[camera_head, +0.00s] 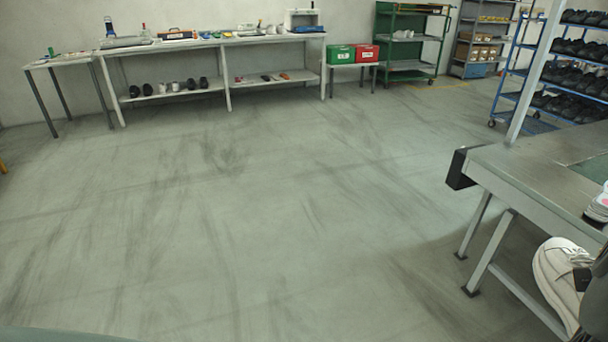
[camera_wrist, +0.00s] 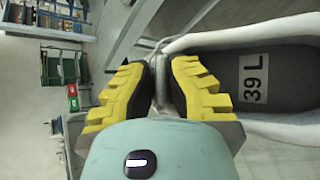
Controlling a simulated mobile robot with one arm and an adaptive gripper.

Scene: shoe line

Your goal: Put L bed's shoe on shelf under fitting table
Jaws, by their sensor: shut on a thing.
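My gripper (camera_wrist: 160,88), with yellow ribbed fingers, is shut on the side wall of a white shoe (camera_head: 556,275). Its dark grey insole, marked "39 L", shows at the right of the wrist view (camera_wrist: 275,75). In the head view the shoe is held at the lower right, beside the near table and above the floor; its right part is hidden or cut off. A long bench (camera_head: 215,42) stands along the far wall, with a lower shelf (camera_head: 180,92) holding shoes on its left and small coloured items on its right. I cannot tell for sure that this bench is the fitting table.
A metal-topped table (camera_head: 520,170) is close on the right, with another shoe (camera_head: 597,207) partly in view at its edge. Green and red boxes (camera_head: 341,54), a green rack (camera_head: 408,70) and blue shoe racks (camera_head: 575,72) stand farther back. The middle floor is clear.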

